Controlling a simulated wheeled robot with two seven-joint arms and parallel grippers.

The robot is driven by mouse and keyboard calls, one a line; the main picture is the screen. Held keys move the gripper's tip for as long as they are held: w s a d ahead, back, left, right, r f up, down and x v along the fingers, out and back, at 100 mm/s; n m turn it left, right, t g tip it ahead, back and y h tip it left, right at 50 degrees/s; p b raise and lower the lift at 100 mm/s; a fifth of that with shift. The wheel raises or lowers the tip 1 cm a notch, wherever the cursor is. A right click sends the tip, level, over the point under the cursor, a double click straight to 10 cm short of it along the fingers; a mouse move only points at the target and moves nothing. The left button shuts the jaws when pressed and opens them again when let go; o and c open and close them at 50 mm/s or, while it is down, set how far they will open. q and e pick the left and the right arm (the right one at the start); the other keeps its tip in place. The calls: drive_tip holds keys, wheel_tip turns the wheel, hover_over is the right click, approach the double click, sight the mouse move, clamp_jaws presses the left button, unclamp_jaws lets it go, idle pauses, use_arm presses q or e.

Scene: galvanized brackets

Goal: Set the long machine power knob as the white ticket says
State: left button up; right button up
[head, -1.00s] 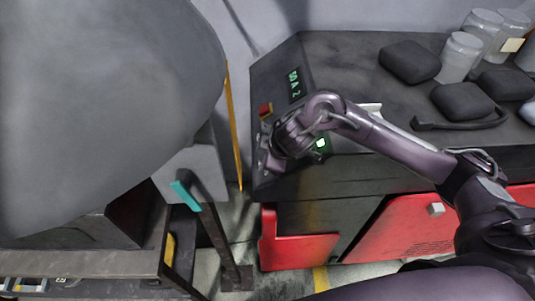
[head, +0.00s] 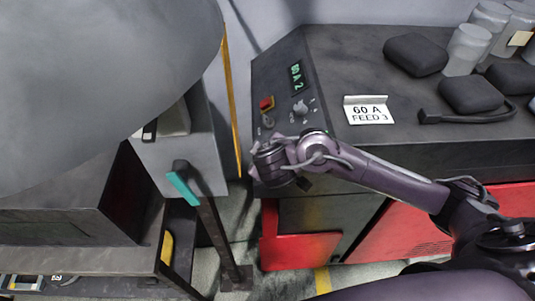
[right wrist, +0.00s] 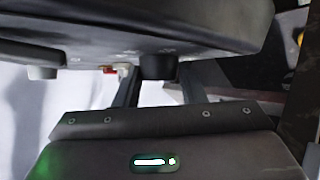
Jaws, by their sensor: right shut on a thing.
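The long machine (head: 355,75) has a sloped dark panel at its left end. A green display (head: 296,76) there seems to read 60 A 2. A light knob with marks around it (head: 300,108) and a smaller round fitting (head: 268,122) sit below. The white ticket (head: 369,110) on the machine top reads 60 A FEED 3. My right gripper (head: 262,163) is at the panel's lower edge. In the right wrist view its two fingers (right wrist: 158,88) stand either side of a dark knob (right wrist: 157,66), shut on it. The head view hides that knob. My left gripper is out of view.
A red button (head: 266,103) is on the panel above my gripper. A teal-tipped lever (head: 182,188) and a large grey rounded body (head: 95,80) are at the left.

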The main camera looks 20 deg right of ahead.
idle(0.3)
drive_tip(key=o, duration=1)
drive_tip(key=p+v, duration=0.1)
drive_tip(key=v, duration=0.6)
drive_tip(key=shift+s+a+r+p, duration=0.15)
drive_tip(key=shift+s+p, duration=0.15)
drive_tip(key=shift+s, duration=0.05)
